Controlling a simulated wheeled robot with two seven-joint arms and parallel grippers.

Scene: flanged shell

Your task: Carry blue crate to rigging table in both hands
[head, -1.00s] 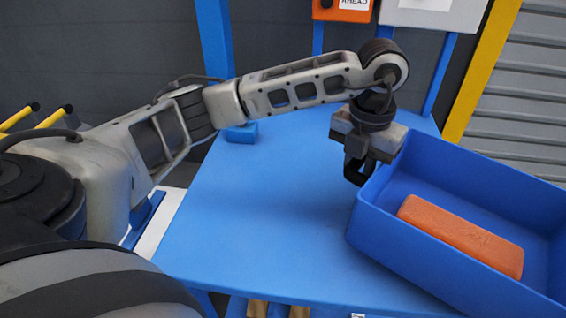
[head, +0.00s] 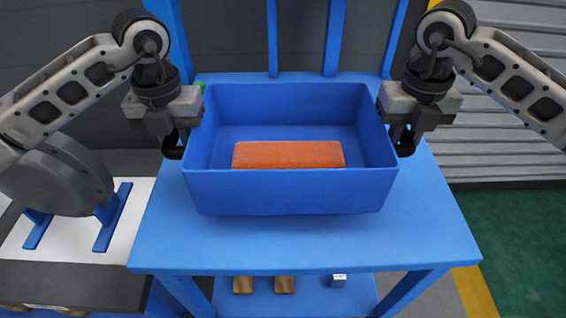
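The blue crate (head: 290,192) is upright in the middle of the head view, open at the top, with an orange-brown block (head: 288,154) inside. It is over the blue table (head: 310,247); whether it rests on the top or hangs just above it I cannot tell. My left gripper (head: 175,146) is at the outside of the crate's left wall, pointing down. My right gripper (head: 403,143) is at the outside of its right wall, also pointing down. The dark fingertips are close to the walls; whether they are shut on the crate is not clear.
A strip of table is bare in front of the crate. Wooden blocks (head: 263,285) and a small white box (head: 339,280) lie on the shelf below. A white and dark bench (head: 70,240) stands at left. Green floor (head: 520,230) and a grey shutter (head: 530,150) are at right.

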